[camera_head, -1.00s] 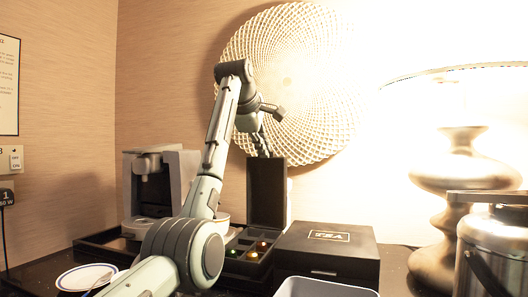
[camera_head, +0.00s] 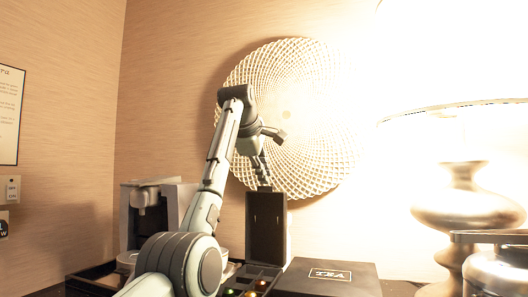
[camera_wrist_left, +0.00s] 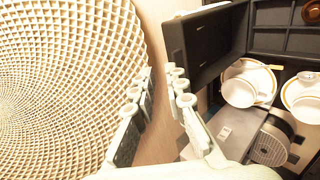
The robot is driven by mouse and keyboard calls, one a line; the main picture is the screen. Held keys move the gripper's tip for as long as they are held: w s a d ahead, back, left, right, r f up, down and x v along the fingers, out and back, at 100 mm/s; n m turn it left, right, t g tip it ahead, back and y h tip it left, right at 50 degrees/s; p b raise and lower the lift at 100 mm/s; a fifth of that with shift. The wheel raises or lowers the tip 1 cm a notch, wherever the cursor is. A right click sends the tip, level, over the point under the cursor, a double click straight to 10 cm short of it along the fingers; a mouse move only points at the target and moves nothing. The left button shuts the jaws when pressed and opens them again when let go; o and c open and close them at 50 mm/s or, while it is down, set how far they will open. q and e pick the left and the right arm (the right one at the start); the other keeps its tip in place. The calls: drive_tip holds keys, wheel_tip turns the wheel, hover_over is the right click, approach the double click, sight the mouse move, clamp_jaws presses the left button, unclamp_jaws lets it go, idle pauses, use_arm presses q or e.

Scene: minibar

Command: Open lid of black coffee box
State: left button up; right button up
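The black coffee box (camera_head: 264,272) has its lid (camera_head: 266,228) standing upright, open, at the back of the box. Its compartments hold coloured capsules (camera_head: 250,293). The lid also shows in the left wrist view (camera_wrist_left: 207,38), to the right of the fingers. My left gripper (camera_head: 263,178) is at the lid's top edge in the head view. In the left wrist view its two fingers (camera_wrist_left: 160,108) are apart with nothing between them. I cannot tell whether a finger touches the lid. My right gripper is not in view.
A closed black tea box (camera_head: 328,277) is right of the coffee box. A coffee machine (camera_head: 153,212) stands left. A round woven wall piece (camera_head: 290,110) is behind my arm. A lamp (camera_head: 467,212) and metal bucket (camera_head: 496,270) are right. White cups (camera_wrist_left: 247,82) show in the wrist view.

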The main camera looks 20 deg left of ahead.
use_arm(q)
wheel_tip(320, 180, up, 7)
idle(0.8)
drive_tip(key=shift+w, duration=0.15)
drive_tip(key=v, duration=1.2)
drive_tip(key=shift+f, duration=0.15)
